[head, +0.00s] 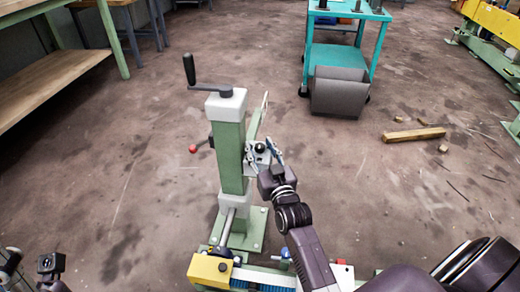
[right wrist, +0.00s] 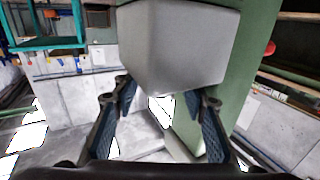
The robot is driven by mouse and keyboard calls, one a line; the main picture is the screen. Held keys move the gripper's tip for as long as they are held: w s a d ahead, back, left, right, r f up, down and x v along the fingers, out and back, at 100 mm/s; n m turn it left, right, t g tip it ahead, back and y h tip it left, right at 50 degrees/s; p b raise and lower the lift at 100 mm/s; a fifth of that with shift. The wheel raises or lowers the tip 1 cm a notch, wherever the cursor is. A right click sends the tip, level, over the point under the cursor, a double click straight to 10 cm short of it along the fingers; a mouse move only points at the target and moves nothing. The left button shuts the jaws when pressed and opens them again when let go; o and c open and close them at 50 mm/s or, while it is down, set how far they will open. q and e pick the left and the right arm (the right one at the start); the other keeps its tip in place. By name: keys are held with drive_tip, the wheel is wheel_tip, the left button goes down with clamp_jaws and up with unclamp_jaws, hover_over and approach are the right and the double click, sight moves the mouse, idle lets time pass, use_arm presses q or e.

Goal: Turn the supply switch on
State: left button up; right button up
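A green machine post (head: 230,155) with a grey cap (head: 227,103) and a black crank handle stands in the middle of the head view. A grey plate with a round black knob (head: 260,147) is on its right side. I cannot tell whether this is the supply switch. My right gripper (head: 266,160) is at that side, close to the knob. In the right wrist view its two fingers (right wrist: 158,98) are apart, with a grey block (right wrist: 178,45) just beyond them; contact is unclear. Dark parts, probably my left gripper (head: 50,264), show at the lower left; its fingers are unclear.
A red-tipped lever (head: 193,149) sticks out left of the post. A teal cart (head: 340,55) and a grey box (head: 339,92) stand behind. Wooden pieces (head: 413,134) lie on the floor at right. A workbench (head: 45,80) is at upper left. Floor left of the post is clear.

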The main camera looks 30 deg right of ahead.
drive_tip(key=shift+c, duration=0.5)
clamp_jaws()
